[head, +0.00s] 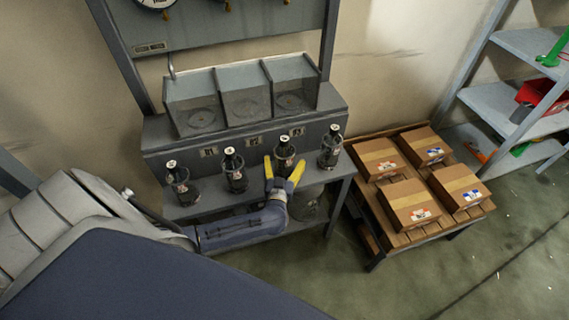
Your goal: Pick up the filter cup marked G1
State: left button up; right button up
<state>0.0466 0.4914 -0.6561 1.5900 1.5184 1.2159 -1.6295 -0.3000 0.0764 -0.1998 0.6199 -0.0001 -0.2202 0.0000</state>
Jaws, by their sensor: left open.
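Several dark cups with black necks and pale tops stand upright in a row on the grey shelf of the bench. They are the far left cup (178,184), the second cup (235,172), the third cup (285,150) and the far right cup (331,148). Any markings on them are too small to read, so I cannot tell which is G1. My left gripper (284,162) has yellow fingers spread apart at the third cup, one on each side in the picture. The fingers hide its lower part. I cannot tell whether they touch it. My right gripper is not in view.
Clear square tanks (245,92) stand on the bench behind the cups, above small numbered labels. Cardboard boxes (409,202) sit on a wooden pallet table to the right. A grey rack (510,90) stands at far right. The floor at lower right is clear.

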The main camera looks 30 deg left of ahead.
pick_arm(q)
jog(key=shift+c, duration=0.4)
jog(key=c, duration=1.5)
jog(key=shift+r, duration=0.1)
jog(key=shift+c, duration=0.2)
